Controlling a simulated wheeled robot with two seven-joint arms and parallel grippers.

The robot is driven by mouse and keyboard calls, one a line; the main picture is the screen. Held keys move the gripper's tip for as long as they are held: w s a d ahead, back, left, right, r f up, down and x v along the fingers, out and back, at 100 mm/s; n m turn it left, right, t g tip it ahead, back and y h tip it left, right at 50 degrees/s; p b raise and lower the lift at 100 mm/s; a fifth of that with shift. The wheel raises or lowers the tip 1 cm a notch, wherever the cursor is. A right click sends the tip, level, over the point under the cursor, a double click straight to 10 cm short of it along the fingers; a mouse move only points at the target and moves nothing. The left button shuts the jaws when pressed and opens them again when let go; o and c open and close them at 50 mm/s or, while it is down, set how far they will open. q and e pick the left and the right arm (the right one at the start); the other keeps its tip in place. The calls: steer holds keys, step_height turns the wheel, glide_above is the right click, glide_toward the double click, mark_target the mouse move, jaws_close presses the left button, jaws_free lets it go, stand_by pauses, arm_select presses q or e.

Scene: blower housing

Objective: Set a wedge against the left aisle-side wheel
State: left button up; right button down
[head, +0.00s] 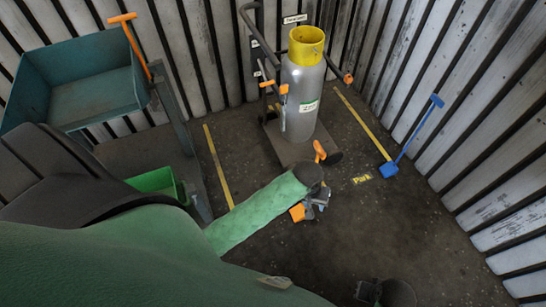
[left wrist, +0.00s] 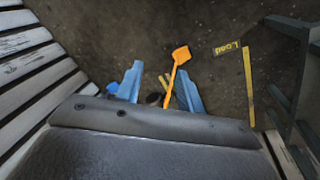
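The orange wedge (head: 297,212) is low beside my left gripper (head: 316,202) in the head view. In the left wrist view, an orange head (left wrist: 181,54) with a thin shaft lies beyond the blue fingertips (left wrist: 160,80), and the shaft runs back between them. The fingers stand apart, with a clear gap between the left finger and the shaft. The cylinder cart (head: 290,150) carries a grey cylinder (head: 302,100) with a yellow top. My left forearm hides part of the cart's near side, and I cannot make out its left aisle-side wheel. My right gripper (head: 370,292) shows only as a dark part at the bottom edge.
A blue long-handled wedge (head: 388,169) stands by the right yellow line (head: 362,122). A teal bin (head: 95,97) and a green box (head: 155,181) are at left. Slatted walls (head: 470,110) enclose the corner. Floor right of the "Park" label (head: 362,179) is clear.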

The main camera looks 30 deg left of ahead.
arm_select(q)
steer(key=s+a+m, duration=0.2)
steer(key=s, duration=0.6)
steer(key=s+a+f+m+y, duration=0.1)
steer(key=s+a+m, duration=0.1)
steer(key=s, duration=0.7)
steer(key=shift+s+a+f, duration=0.2)
steer(key=shift+s+a, duration=0.05)
steer(key=shift+a, duration=0.5)
arm_select(e)
steer(key=shift+a, duration=0.3)
steer(key=shift+d, duration=0.35)
